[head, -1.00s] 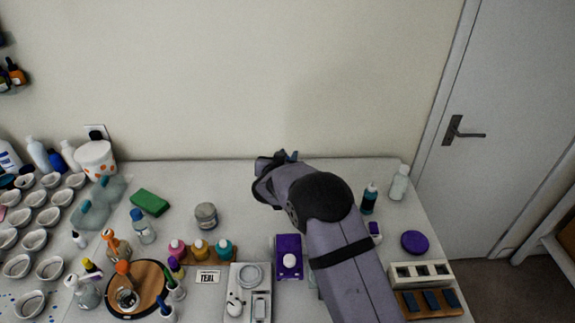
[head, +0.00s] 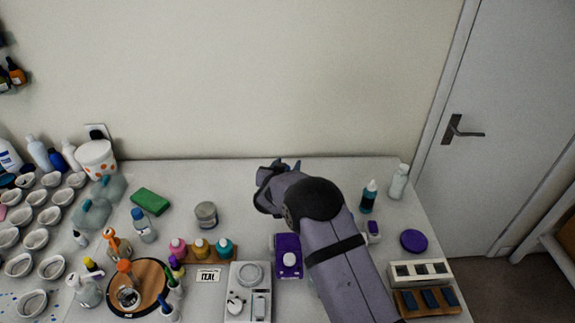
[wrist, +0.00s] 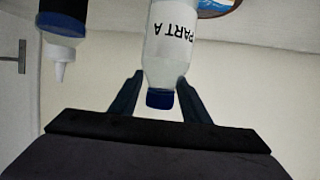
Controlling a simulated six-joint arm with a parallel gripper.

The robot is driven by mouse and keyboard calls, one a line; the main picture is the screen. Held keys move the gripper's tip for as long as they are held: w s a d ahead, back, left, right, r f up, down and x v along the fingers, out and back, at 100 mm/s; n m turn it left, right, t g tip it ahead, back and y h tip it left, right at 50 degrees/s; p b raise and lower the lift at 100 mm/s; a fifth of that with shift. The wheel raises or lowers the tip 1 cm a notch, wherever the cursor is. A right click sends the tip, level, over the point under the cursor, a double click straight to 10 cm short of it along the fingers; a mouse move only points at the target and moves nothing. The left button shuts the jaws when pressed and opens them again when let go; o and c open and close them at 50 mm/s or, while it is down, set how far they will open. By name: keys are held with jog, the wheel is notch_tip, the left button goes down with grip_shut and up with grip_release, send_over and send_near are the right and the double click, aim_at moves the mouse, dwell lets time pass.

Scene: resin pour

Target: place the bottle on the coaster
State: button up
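A white bottle (wrist: 172,40) marked "PART A", with a blue cap, is upside down in the wrist view, with its base cut off by the top edge. My gripper (wrist: 160,78) has one finger on each side of its shoulder, with no clear gap, and seems shut on it. In the head view my gripper (head: 286,165) is at the back middle, and my arm hides the bottle.
A teal dropper bottle (head: 368,197) and a white bottle (head: 398,183) stand at the right, near a purple disc (head: 414,241). A grey jar (head: 206,215) and a green block (head: 151,201) are left of my gripper. Several cups crowd the far left.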

jog(key=shift+r, duration=0.2)
jog(key=b+v, duration=0.3)
jog(key=v, duration=0.9)
dwell(0.5)
jog(key=s+d+r+n+g+y+p, duration=0.1)
jog(key=s+d+g+p, duration=0.2)
jog(key=s, duration=0.9)
jog(key=s+d+r+g+y+p, duration=0.1)
jog(key=s+d+g+p, duration=0.3)
jog(key=s, duration=0.7)
jog(key=s+d+r+n+g+y+p, duration=0.1)
jog(key=s+d+g+p, duration=0.2)
jog(key=s, duration=0.9)
jog(key=d+g, duration=0.3)
jog(key=d, duration=0.2)
jog(key=shift+s+d+r+n+g+p, duration=0.15)
jog(key=shift+s+r+n+g+p, duration=0.15)
jog(key=shift+s+r+p, duration=0.1)
